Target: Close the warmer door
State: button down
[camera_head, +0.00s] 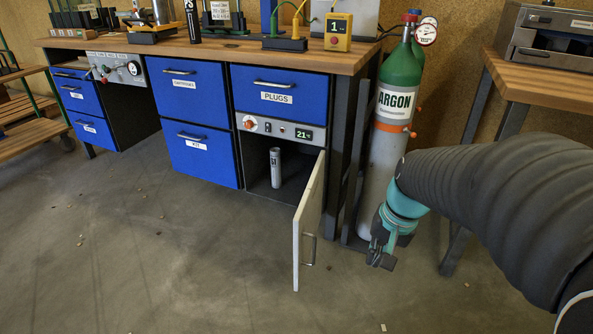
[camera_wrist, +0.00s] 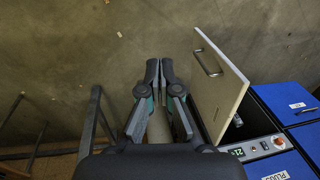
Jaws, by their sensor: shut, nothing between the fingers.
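The warmer door (camera_head: 309,222) is a pale panel with a metal handle on its outer face. It stands swung open, jutting out from the front of the warmer. The warmer (camera_head: 259,200) is a dark compartment under a control strip showing 21, with a grey cylinder (camera_head: 275,168) standing inside. My gripper (camera_head: 382,262) is to the right of the door, apart from it, on its handle side. In the wrist view my gripper (camera_wrist: 160,66) is shut and empty, with the door (camera_wrist: 217,80) and its handle (camera_wrist: 208,62) to its right.
A green and white argon cylinder (camera_head: 394,120) stands directly behind my gripper, beside the workbench leg. Blue drawers (camera_head: 199,155) fill the bench left of the warmer. A second wooden table (camera_head: 530,85) stands at right. The floor (camera_head: 160,265) before the bench is clear except for small specks.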

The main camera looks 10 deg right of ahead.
jog(key=w+d+f+m+y, duration=0.2)
jog(key=w+f+m, duration=0.1)
jog(key=w+m, duration=0.3)
jog(key=w+d+f+m+y, duration=0.1)
jog(key=w+f+m+y, duration=0.25)
jog(key=w, duration=0.45)
jog(key=w+a+r+m+t+y, duration=0.1)
jog(key=w+r+m+t+y, duration=0.1)
jog(key=w+r+m, duration=0.4)
jog(key=m, duration=0.2)
send_near(303, 212)
jog(key=shift+n, duration=0.25)
jog(key=x, duration=0.4)
jog(key=d+f+x, duration=0.1)
jog(key=shift+w+a+f, duration=0.1)
jog(key=shift+a+f, duration=0.15)
jog(key=shift+a, duration=0.1)
jog(key=shift+w+a, duration=0.25)
jog(key=shift+a, duration=0.35)
jog(key=shift+b, duration=0.3)
